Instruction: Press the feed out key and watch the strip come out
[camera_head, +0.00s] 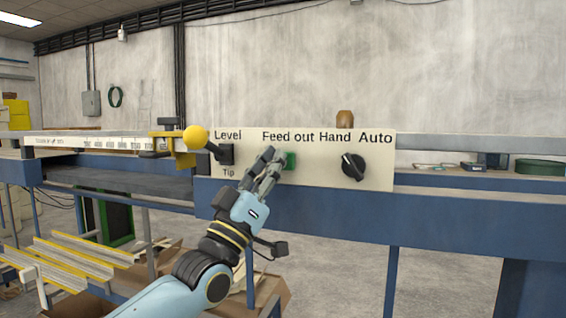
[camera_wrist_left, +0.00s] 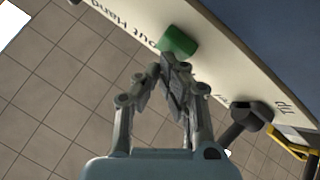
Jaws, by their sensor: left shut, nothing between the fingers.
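The green feed out key (camera_head: 291,160) sits on the cream control panel (camera_head: 320,178), below the label "Feed out". My left gripper (camera_head: 271,156) is shut and empty, its fingertips at the panel just left of the key. In the left wrist view the green key (camera_wrist_left: 178,41) stands out from the panel, right in front of the shut fingertips (camera_wrist_left: 169,62). I cannot tell whether they touch it. The fingers cover a little of the key's left side in the head view. I cannot make out a strip coming out. My right gripper is not in view.
Left of the key is the black Level/Tip switch (camera_head: 226,154), with a yellow ball knob (camera_head: 195,138) close by. A black Hand/Auto rotary knob (camera_head: 353,167) is to the right. A blue beam (camera_head: 450,230) runs under the panel. Yellow-edged rails (camera_head: 70,262) lie at lower left.

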